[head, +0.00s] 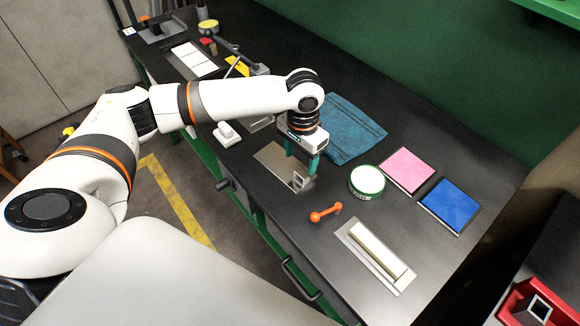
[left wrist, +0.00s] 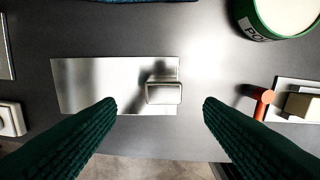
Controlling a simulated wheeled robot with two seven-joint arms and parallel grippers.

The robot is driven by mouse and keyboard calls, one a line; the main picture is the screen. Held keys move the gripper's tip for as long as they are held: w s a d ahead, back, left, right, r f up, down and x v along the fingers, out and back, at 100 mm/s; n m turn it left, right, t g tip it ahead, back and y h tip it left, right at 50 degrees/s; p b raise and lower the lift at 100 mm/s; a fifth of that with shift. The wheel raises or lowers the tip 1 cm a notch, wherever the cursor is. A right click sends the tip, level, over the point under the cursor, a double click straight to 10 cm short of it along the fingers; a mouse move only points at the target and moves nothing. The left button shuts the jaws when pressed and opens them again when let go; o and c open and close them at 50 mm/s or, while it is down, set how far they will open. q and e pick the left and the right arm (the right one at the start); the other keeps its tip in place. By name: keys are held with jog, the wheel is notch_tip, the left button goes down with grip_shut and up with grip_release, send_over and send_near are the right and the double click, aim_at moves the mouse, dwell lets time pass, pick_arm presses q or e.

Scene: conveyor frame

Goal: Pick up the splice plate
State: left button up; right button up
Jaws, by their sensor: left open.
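The flat silver metal plate, which I take as the splice plate (head: 268,157), lies on the dark bench top. It shows in the left wrist view (left wrist: 100,84) as a shiny rectangle. A small raised metal block (left wrist: 164,93) stands near its right end, also visible in the head view (head: 299,180). My left gripper (head: 302,160) points down above the plate. Its green fingers are open and empty; in the left wrist view (left wrist: 158,110) they are spread wide, with the block between them, nearer the right finger. My right gripper is out of view.
A blue cloth (head: 350,128) lies behind the plate. A round green-rimmed tin (head: 367,181), pink pad (head: 408,169), blue pad (head: 450,205), orange dumbbell-shaped piece (head: 325,212) and cream bar on a tray (head: 377,250) lie to the right. A red bin (head: 510,305) is at lower right.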

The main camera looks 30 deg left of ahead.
aim_at(302, 172)
pick_arm(q)
jog(key=shift+d+f, duration=0.2)
jog(key=shift+f, duration=2.55)
jog(key=shift+c, duration=0.5)
jog(key=shift+r, duration=0.1)
jog(key=c, duration=1.1)
